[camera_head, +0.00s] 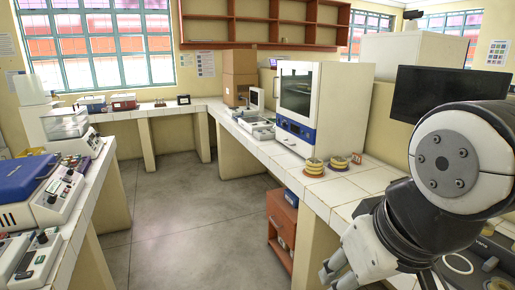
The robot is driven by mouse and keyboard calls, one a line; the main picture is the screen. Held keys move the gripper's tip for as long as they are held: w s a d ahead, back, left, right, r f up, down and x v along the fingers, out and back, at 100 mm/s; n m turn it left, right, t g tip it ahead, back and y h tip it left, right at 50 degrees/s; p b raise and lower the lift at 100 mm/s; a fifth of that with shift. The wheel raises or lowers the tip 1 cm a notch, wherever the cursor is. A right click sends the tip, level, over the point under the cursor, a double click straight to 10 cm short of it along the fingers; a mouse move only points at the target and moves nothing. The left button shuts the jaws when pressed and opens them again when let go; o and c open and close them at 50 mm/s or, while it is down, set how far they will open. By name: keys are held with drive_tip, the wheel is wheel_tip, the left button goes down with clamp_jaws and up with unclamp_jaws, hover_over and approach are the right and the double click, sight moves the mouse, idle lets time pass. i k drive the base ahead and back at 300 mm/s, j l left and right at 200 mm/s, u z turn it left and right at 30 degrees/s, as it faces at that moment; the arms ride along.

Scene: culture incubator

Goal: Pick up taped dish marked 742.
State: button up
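Two short stacks of yellow-banded dishes stand on the white tiled counter (345,184): a left stack (314,167) and a right stack (338,162). A small dark red piece (357,158) is beside the right stack. The number 742 cannot be read on any dish, so I cannot tell which dish bears it. My gripper (334,270) is at the lower right, nearer the camera than the stacks and apart from them. It is partly cut off by the bottom edge, and its finger opening is not clear.
A white and blue incubator (299,138) with a glass door stands behind the stacks. A dark monitor (447,96) is at the right. An orange cabinet (282,222) stands beneath the counter. The grey floor (185,215) between the counters is clear.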

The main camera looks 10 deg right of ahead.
sight(312, 162)
drive_tip(key=i+l+z, duration=0.2)
drive_tip(key=i+z, duration=0.15)
drive_tip(key=i, duration=0.7)
drive_tip(key=i+z, duration=0.3)
drive_tip(key=i, duration=0.7)
drive_tip(key=u, duration=0.1)
drive_tip(key=k+j+z, duration=0.1)
drive_tip(key=j, duration=0.25)
